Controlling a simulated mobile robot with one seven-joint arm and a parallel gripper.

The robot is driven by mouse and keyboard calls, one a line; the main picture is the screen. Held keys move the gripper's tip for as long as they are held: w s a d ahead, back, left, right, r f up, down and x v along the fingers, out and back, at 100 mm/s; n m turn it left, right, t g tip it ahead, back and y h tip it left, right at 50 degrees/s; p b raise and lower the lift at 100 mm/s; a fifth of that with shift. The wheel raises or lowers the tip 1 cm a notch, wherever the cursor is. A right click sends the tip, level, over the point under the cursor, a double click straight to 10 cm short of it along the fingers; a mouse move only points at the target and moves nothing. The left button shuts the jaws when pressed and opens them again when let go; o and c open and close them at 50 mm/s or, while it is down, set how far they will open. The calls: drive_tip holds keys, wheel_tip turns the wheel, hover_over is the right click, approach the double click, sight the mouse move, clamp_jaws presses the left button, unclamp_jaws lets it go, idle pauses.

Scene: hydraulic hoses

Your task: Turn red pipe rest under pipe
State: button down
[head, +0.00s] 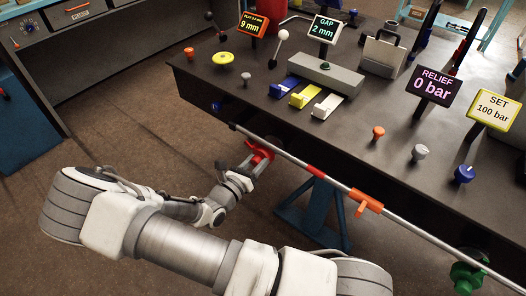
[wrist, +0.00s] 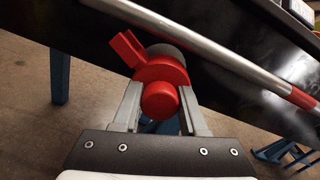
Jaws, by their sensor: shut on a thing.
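The red pipe rest (wrist: 165,72) is at the front edge of the bench, near the left end of the long grey pipe (wrist: 215,58). My gripper (wrist: 158,105) is shut on the red pipe rest, with one finger on each side of its round red end. In the wrist view a flat red arm of the rest points up and left, and the pipe passes above and to the right of its body. The rest also shows in the head view (head: 260,152), partly hidden by my gripper. I cannot tell whether the rest touches the pipe.
An orange clamp (head: 366,201) and a green rest (head: 467,272) sit further right along the pipe. The dark bench (head: 330,140) carries knobs, levers and signs, including RELIEF 0 bar (head: 434,86) and SET 100 bar (head: 493,109). A blue stand (head: 312,215) is below the pipe.

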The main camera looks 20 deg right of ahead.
drive_tip(key=m+p, duration=0.1)
drive_tip(key=m, duration=0.5)
drive_tip(key=shift+r+m+p, duration=0.2)
drive_tip(key=shift+m+p, duration=0.1)
drive_tip(key=shift+p, duration=0.05)
drive_tip(key=m, duration=0.6)
drive_tip(key=shift+h+p, duration=0.3)
drive_tip(key=shift+p, duration=0.1)
drive_tip(key=shift+m, duration=0.3)
drive_tip(key=shift+c, duration=2.3)
unclamp_jaws()
drive_tip(key=shift+f, duration=0.1)
drive_tip(key=r+p+v, duration=0.1)
drive_tip(key=v, duration=1.6)
drive_tip(key=shift+a+f, duration=0.2)
drive_tip(key=shift+f, duration=0.15)
